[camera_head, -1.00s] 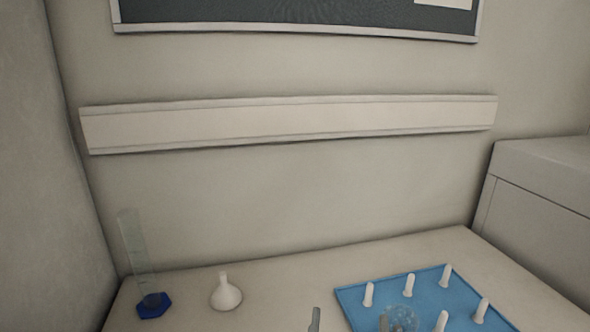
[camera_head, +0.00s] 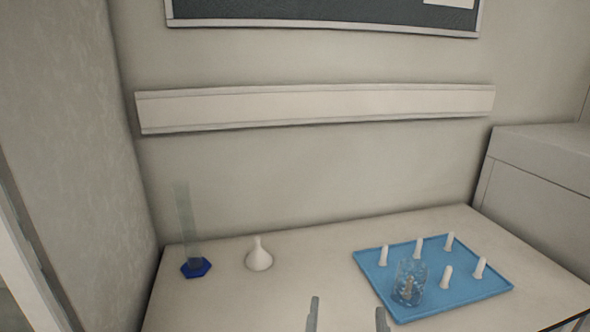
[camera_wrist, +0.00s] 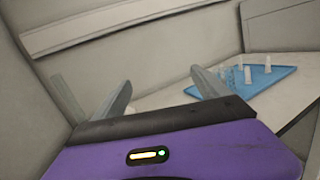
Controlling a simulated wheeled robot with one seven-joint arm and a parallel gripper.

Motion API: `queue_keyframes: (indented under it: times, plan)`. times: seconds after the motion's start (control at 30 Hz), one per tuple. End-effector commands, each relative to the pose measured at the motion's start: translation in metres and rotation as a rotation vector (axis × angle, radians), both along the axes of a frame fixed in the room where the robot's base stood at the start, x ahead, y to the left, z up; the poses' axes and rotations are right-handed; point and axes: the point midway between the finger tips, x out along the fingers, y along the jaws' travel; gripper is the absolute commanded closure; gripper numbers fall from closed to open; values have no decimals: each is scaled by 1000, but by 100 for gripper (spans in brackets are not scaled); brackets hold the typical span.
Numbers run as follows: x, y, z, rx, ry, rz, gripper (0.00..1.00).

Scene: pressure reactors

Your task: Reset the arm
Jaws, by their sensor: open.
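My gripper (camera_head: 347,316) shows only as two grey fingertips at the bottom edge of the head view, apart from each other. In the wrist view my gripper (camera_wrist: 160,92) is open, with its two fingers spread and nothing between them. Its purple body fills the bottom of that view. The rest of my arm is out of the head view.
A blue tray (camera_head: 375,272) with several white pegs and a glass beaker (camera_head: 408,283) lies on the right of the bench (camera_head: 310,244). A white funnel (camera_head: 259,256) and a clear cylinder (camera_head: 186,228) on a blue base stand at left. A grey cabinet (camera_head: 535,180) stands right.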

Motion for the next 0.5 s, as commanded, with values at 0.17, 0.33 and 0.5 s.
queue_keyframes:
  times: [0.17,0.33,0.5]
  plan:
    - [0,10,3,131,-26,60,15]
    - [-1,24,10,332,-58,155,15]
    - [-10,38,6,625,-58,284,15]
